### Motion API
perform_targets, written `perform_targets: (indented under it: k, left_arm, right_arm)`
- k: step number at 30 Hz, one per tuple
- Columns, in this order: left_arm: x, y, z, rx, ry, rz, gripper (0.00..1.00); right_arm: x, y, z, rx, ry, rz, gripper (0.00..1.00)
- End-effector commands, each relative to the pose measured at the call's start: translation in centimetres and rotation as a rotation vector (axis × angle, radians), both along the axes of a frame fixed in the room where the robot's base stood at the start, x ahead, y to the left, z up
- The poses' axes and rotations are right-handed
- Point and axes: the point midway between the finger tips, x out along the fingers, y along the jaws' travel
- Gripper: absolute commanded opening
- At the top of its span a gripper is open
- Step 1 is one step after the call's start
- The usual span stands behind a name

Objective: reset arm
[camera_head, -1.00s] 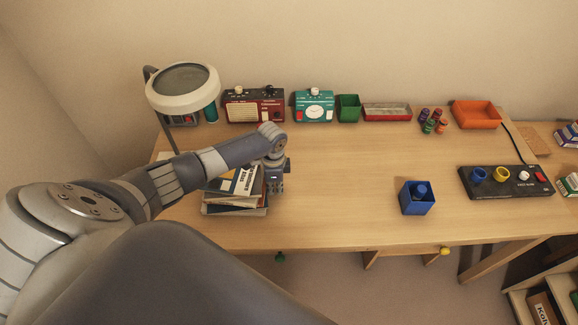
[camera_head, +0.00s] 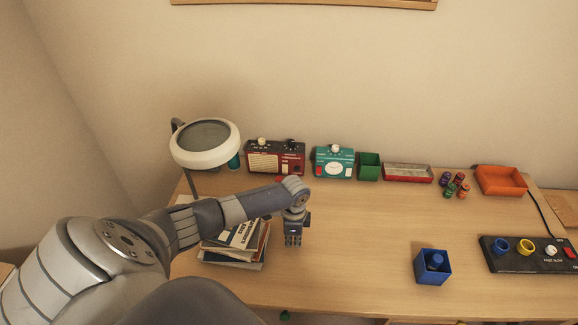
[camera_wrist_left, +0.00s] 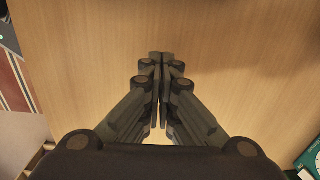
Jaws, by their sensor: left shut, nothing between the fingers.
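My left arm comes in from the left in the head view. Its gripper (camera_head: 293,240) points down over the desk, just right of the stack of books (camera_head: 235,245). In the left wrist view the left gripper (camera_wrist_left: 160,58) has its fingers together, with nothing between them and bare wood beyond. My right gripper is not in these views.
The wooden desk (camera_head: 350,235) is clear right of the gripper. A magnifier lamp (camera_head: 205,155), red radio (camera_head: 275,160), teal radio (camera_head: 333,163), green bin (camera_head: 369,166) and orange tray (camera_head: 500,181) line the back. A blue box (camera_head: 432,268) and black panel (camera_head: 530,262) are right.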

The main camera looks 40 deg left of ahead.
Motion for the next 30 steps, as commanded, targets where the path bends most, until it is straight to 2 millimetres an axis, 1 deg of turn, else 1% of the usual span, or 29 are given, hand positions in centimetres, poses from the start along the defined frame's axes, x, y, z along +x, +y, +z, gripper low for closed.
perform_targets:
  k: [3,6,8,12,15,17,20,23,26,29,30]
  left_arm:
    - [0.0,0.2,2.2,0.002,-0.001,-0.001,0.0]
    - [0.0,0.2,4.0,0.003,0.0,-0.001,0.0]
    - [0.0,0.2,5.1,0.003,0.0,0.0,0.0]
    - [0.0,0.1,7.0,0.003,0.0,0.0,0.0]
    - [0.0,0.1,7.7,0.002,0.001,0.001,0.0]
    - [0.0,0.1,8.0,0.001,0.002,0.001,0.0]
    - [-0.1,0.1,8.1,0.001,0.003,0.002,0.0]
    - [-0.1,0.0,8.1,0.0,0.003,0.001,0.0]
    - [-0.8,-1.3,7.4,-0.007,0.001,-0.007,0.0]
    - [-2.6,-4.7,6.2,-0.03,-0.011,-0.015,0.0]
    - [-3.6,-6.5,5.7,-0.043,-0.021,-0.013,0.0]
  right_arm:
    - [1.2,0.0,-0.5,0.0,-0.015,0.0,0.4]
    - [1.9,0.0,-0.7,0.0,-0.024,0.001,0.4]
    - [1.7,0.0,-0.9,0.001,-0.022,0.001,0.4]
    - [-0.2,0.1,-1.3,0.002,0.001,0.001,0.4]
    - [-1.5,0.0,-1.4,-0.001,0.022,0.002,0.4]
    - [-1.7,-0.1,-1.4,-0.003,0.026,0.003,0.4]
    - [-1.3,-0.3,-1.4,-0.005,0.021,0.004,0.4]
    - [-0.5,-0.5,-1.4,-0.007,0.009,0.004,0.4]
    - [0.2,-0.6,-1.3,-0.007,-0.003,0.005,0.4]
    - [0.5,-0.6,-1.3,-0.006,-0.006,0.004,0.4]
    - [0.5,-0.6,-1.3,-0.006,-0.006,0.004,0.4]
